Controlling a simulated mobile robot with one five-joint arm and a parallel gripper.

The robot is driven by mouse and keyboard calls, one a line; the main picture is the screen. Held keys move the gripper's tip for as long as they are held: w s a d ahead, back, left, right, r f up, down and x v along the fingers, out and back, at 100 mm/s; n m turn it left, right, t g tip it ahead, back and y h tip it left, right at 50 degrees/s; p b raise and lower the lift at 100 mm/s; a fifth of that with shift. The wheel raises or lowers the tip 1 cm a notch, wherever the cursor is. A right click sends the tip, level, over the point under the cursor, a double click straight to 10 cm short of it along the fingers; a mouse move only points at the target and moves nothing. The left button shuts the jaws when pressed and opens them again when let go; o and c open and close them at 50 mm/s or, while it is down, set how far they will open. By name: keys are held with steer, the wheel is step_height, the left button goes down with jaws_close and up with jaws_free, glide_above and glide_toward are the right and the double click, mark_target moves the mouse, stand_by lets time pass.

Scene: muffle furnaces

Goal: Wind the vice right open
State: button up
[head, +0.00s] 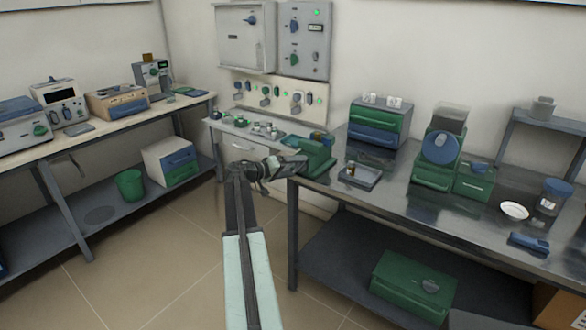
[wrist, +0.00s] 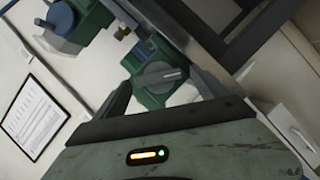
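The green vice (head: 318,155) stands at the left front corner of the metal bench. My gripper (head: 283,166) reaches it from the left, at about bench-top height.
The metal bench (head: 395,201) also holds a shallow tray (head: 363,178), a green-and-blue box (head: 379,124) and a green device with a blue disc (head: 440,148). A low counter with small valves (head: 262,131) stands behind my gripper. The floor (head: 170,245) to the left is clear.

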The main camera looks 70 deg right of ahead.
steer(key=p+v, duration=0.1)
steer(key=v, duration=0.7)
steer(key=shift+p, duration=0.3)
steer(key=shift+s, duration=0.1)
